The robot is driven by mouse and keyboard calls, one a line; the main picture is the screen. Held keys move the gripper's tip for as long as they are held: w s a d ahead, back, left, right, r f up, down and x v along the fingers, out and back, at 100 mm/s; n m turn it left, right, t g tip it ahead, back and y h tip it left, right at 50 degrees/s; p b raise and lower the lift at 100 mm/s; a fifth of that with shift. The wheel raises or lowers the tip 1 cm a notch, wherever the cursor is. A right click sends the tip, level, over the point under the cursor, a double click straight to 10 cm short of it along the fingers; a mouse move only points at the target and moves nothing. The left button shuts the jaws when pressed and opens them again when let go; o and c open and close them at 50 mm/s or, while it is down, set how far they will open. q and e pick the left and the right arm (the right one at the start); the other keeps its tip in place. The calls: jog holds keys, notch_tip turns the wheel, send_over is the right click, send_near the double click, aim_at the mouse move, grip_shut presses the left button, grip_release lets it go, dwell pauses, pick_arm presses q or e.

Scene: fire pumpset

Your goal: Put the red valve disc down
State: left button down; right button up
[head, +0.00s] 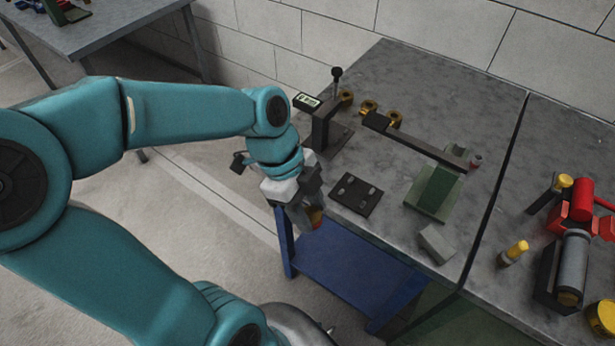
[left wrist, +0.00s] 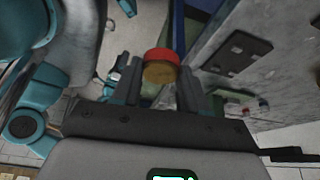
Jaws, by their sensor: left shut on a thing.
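The red valve disc (left wrist: 160,58) shows in the left wrist view as a short round piece with a red band and a brass-coloured face. It sits between the two fingers of my left gripper (left wrist: 160,78), which is shut on it. In the head view my left gripper (head: 306,213) hangs off the left edge of the grey workbench (head: 420,80), and only a small part of the disc (head: 315,216) shows at its fingertips. The disc is held in the air, apart from the bench top. My right gripper is not in view.
A dark flat plate with holes (head: 356,194) lies near the bench's left edge. Behind it stands a dark post fixture (head: 323,125). A green block (head: 436,187) and a grey block (head: 437,243) stand to the right. Red and yellow pump parts (head: 580,200) fill the far right.

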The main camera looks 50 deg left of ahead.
pick_arm(q)
jog(key=w+a+r+n+t, duration=0.1)
jog(key=w+a+r+n, duration=0.2)
jog(key=w+a+r, duration=0.9)
jog(key=shift+y, duration=0.3)
jog(key=f+b, duration=0.1)
jog(key=f, duration=0.3)
jog(key=s+a+f, duration=0.1)
jog(key=f, duration=0.4)
jog(key=f+b, duration=0.1)
jog(key=f, duration=0.4)
jog(key=shift+s+a+b, duration=0.25)
jog(key=shift+s+b, duration=0.05)
notch_tip(320, 180, down, 4)
jog(key=shift+f, duration=0.6)
jog(key=shift+r, duration=0.1)
